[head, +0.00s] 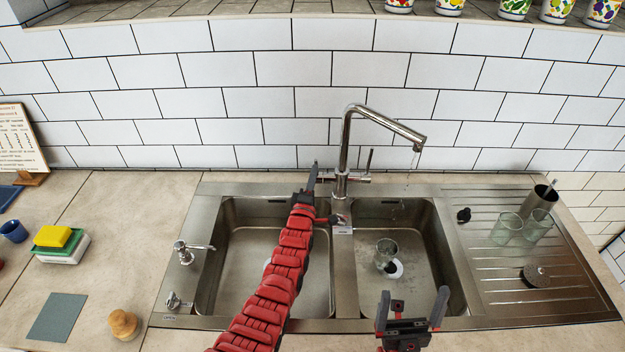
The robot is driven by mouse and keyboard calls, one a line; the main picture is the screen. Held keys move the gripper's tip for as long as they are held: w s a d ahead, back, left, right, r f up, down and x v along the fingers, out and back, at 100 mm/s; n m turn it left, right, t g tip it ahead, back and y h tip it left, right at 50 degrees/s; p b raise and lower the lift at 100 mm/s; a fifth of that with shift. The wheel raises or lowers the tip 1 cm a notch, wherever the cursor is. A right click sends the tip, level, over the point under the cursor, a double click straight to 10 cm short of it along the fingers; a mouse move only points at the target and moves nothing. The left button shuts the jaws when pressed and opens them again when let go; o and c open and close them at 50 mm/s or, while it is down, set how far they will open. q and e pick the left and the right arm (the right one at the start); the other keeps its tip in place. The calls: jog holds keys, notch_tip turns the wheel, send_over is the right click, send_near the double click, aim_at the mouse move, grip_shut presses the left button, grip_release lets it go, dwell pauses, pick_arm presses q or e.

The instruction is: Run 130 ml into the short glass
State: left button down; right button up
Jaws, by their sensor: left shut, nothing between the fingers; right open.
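A clear glass (386,252) stands in the right sink basin (420,270), beside the drain; I cannot tell how much water is in it. The chrome tap (346,150) rises behind the basins, its spout (408,133) reaching right over the right basin. Small drops show below the spout, and no steady stream is visible. The tap lever (368,160) is at the right of the tap body. My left gripper (313,178) is shut and empty, just left of the tap base. My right gripper (411,303) is open and empty at the front edge of the right basin.
Two clear glasses (506,229) and a dark metal cup (540,198) stand on the ribbed drainboard (490,270), with a round brush (535,275) and a black plug (463,215). Sponges (54,238) lie further left.

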dwell(0.3)
pick_arm(q)
jog(key=shift+w+r+g+p, duration=0.55)
jog(key=shift+w+r+g, duration=0.15)
jog(key=shift+r+g, duration=0.25)
